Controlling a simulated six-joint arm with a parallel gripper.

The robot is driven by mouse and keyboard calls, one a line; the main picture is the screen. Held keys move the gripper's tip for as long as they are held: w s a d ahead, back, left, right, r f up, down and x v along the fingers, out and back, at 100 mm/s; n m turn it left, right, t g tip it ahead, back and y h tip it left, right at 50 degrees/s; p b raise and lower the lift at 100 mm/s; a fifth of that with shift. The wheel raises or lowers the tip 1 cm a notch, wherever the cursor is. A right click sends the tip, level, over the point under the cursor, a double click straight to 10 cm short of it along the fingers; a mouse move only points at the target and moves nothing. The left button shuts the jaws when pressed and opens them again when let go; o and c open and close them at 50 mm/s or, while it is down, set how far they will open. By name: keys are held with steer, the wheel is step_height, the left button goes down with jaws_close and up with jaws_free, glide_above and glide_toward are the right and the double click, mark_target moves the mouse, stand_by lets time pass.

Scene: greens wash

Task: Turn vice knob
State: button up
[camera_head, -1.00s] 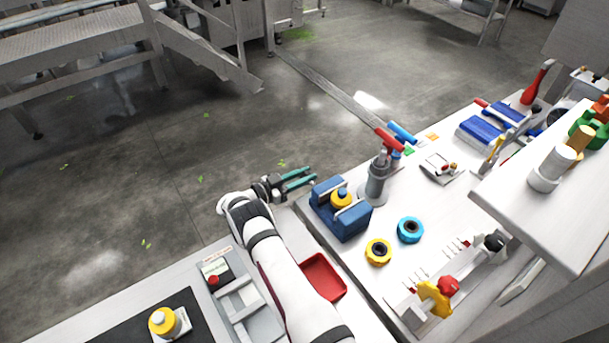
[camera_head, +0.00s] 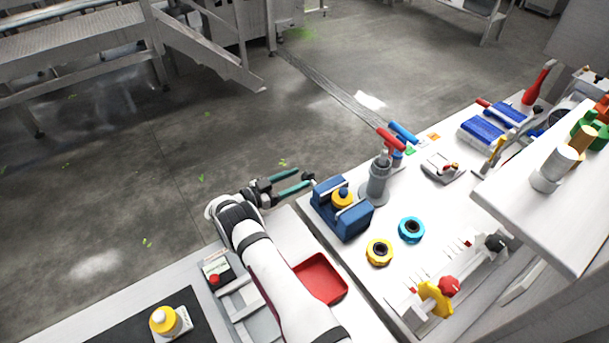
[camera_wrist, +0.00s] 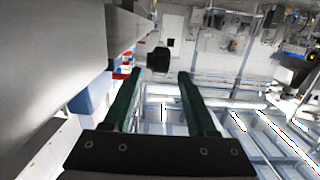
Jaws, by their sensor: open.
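The blue vice (camera_head: 356,220) stands on the white bench near its left edge, with a yellow ring-shaped part (camera_head: 342,198) between its jaws. My gripper (camera_head: 303,177) is open and empty, just left of the vice. Its two green fingers point right and do not touch the vice. In the wrist view my fingertips (camera_wrist: 160,74) are apart, and a dark round knob (camera_wrist: 158,60) shows beyond and between them. I cannot tell for sure whether this knob belongs to the vice. A blue block (camera_wrist: 90,101) shows left of the fingers there.
A grey post with a red handle (camera_head: 390,139) stands behind the vice. Yellow (camera_head: 379,252) and cyan (camera_head: 411,230) rings lie to its right. A red tray (camera_head: 321,278) sits beside my arm. A raised white shelf (camera_head: 540,215) is at right. Open floor lies left.

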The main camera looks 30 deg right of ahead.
steer(key=a+r, duration=0.1)
steer(key=a, duration=1.1)
steer(key=y, duration=1.3)
glide_toward(307, 172)
steer(key=x, duration=1)
steer(key=shift+d+f, duration=0.1)
steer(key=shift+f, duration=0.15)
jaws_close()
